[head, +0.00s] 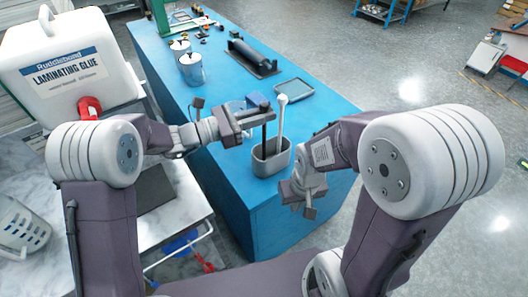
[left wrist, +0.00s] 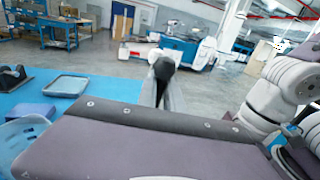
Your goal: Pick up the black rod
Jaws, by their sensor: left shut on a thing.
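The black rod (head: 264,133) stands upright, with its lower end in a grey oval holder (head: 259,170). My left gripper (head: 262,115) is shut on the rod near its top. In the left wrist view, the rod's dark rounded end (left wrist: 163,68) shows between my gripper's fingers. The part of the rod inside the holder is hidden. A white rod (head: 281,118) with a rounded top stands in the same holder, just right of the black one. My right gripper (head: 304,197) hangs low and right of the holder, apart from it; its jaw opening is unclear.
The holder stands near the front of the blue table (head: 228,190). Behind it are a grey tray (head: 294,92), a black roller on a stand (head: 252,57) and metal cans (head: 190,69). A white glue container (head: 66,70) stands at left.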

